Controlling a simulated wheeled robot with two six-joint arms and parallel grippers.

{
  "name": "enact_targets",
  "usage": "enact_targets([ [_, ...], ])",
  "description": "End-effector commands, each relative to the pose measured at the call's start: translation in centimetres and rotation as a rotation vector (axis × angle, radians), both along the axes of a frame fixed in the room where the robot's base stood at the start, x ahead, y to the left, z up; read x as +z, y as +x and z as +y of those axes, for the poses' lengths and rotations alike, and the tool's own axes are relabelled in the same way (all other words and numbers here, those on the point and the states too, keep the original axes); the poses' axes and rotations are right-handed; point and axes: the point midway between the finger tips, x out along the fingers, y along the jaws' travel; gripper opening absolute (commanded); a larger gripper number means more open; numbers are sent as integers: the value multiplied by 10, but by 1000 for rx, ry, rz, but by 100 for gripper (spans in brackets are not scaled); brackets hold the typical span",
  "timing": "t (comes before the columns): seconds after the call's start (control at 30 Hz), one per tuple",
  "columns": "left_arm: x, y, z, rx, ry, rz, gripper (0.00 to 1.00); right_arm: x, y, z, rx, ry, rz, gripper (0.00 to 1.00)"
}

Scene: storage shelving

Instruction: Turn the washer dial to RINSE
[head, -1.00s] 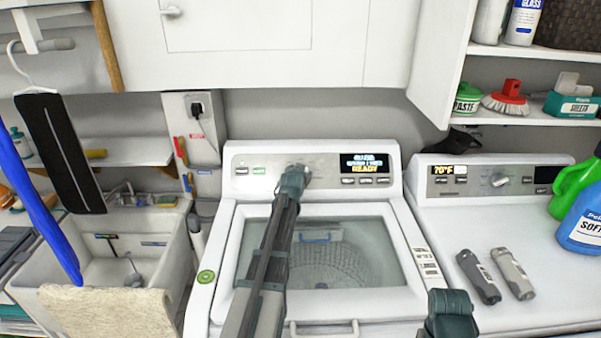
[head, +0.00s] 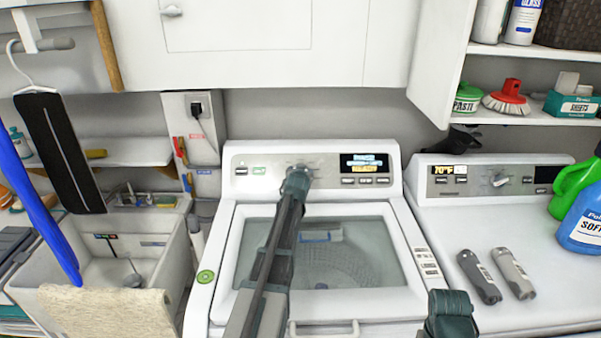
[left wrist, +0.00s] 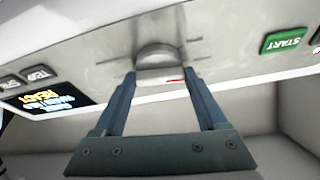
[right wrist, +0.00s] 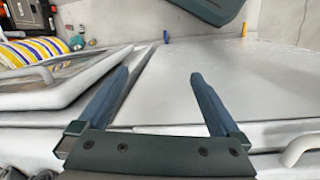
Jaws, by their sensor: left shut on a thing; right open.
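The white washer (head: 213,270) stands in the middle of the head view, with a grey control panel (head: 325,180) along its back. My left gripper (head: 297,178) reaches up to the panel and hides the dial there. In the left wrist view the round grey dial (left wrist: 157,58) lies between the fingertips of my left gripper (left wrist: 160,78), which is shut on it. A red mark shows near the dial, but its setting cannot be read. The panel display (head: 364,163) is lit with small, blurred text. My right gripper (right wrist: 158,78) is open and empty, low at the right of the washer.
A second machine (head: 500,300) stands to the right, with two grey handheld devices (head: 495,275) and detergent bottles (head: 582,220) on top. A sink (head: 100,250) is on the left. White cabinets (head: 260,45) hang above the panel. The green START button (left wrist: 285,41) is beside the dial.

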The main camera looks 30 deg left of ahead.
Motion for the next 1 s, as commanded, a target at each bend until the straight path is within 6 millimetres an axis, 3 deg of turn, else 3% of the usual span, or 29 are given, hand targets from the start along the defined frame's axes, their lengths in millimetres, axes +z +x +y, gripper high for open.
enact_targets([
  [0.1, 0, 0, 0, 0, -1, 0, 19, 0, 0, 0, 0, 0, 0, 100],
  [0.13, 0, 0, 0, 0, -1, 0, 80, 0, 0, 0, 0, 0, 0, 100],
  [0.23, 0, 0, 0, 0, 0, 1, 98, 0, 0, 0, 0, 0, 0, 100],
  [0.67, 3, -6, -3, -1, 0, 0, 100, 3, 0, 0, 0, 0, 0, 100],
  [1.0, 24, -51, -27, -1, 0, 0, 100, 24, 0, 0, 0, 0, 0, 100],
])
